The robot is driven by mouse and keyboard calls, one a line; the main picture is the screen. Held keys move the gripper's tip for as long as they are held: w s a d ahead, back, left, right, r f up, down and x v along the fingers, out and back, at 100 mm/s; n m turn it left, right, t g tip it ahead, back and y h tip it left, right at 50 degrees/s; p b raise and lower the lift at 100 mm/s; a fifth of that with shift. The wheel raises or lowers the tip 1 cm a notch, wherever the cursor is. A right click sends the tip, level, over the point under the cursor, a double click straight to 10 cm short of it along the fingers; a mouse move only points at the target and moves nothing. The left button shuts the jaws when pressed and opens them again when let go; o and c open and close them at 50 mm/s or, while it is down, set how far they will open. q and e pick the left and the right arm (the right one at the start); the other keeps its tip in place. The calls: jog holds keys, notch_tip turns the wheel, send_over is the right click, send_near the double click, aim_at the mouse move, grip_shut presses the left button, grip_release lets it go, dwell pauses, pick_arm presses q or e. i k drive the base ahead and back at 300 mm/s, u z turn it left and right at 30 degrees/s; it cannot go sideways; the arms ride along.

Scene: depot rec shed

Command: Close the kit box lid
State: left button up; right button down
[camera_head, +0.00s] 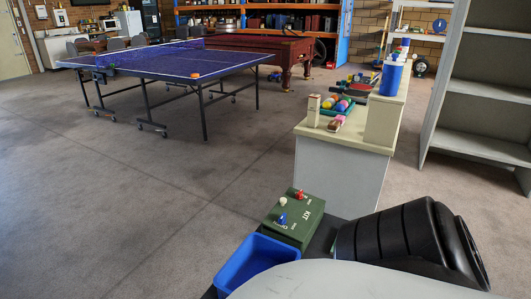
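The green kit box (296,230) is at the bottom centre, beside a blue open bin. White lettering reading KIT shows on its right part. A white, a red and a blue small piece stand on or in its top. From this angle I cannot tell whether the lid is open or shut, and no raised lid can be made out. Neither of my grippers is in view.
The blue bin (232,266) adjoins the box at lower left. A pale counter (340,170) behind it holds a tray of coloured balls (337,105). A table-tennis table (180,62) stands further back. Grey shelving (490,90) is at right. The left floor is clear.

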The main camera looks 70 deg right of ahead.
aim_at(302, 215)
jog(key=u, duration=1.65)
jog(key=k, duration=2.55)
jog(key=z, duration=1.5)
jog(key=i, duration=0.5)
jog(key=u, duration=0.05)
